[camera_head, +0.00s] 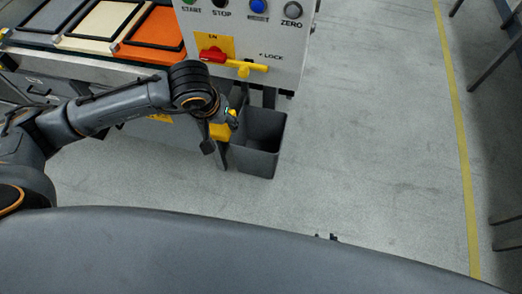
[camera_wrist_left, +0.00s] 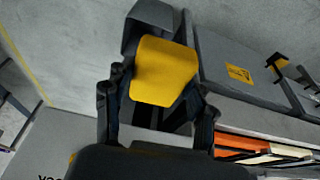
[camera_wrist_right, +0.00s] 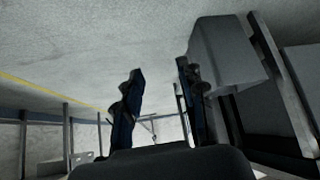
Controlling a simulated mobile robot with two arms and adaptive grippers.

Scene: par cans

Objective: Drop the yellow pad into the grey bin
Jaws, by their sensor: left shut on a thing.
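The yellow pad (camera_wrist_left: 165,71) is held between the fingers of my left gripper (camera_head: 224,126), which is shut on it. In the head view the pad (camera_head: 219,132) shows just left of the grey bin's rim, partly hidden by the gripper. The grey bin (camera_head: 257,150) stands open on the floor below the control panel. In the left wrist view the bin (camera_wrist_left: 150,14) lies behind the pad, mostly hidden by it. My right gripper (camera_wrist_right: 157,95) is open and empty in the right wrist view. The bin (camera_wrist_right: 224,52) shows beyond its right finger.
A control panel (camera_head: 240,30) with buttons, a red handle (camera_head: 212,55) and a yellow handle (camera_head: 246,67) stands behind the bin. A bench at the left carries framed grey, cream and orange (camera_head: 154,35) pads. The floor right of the bin is clear up to a yellow line (camera_head: 457,110).

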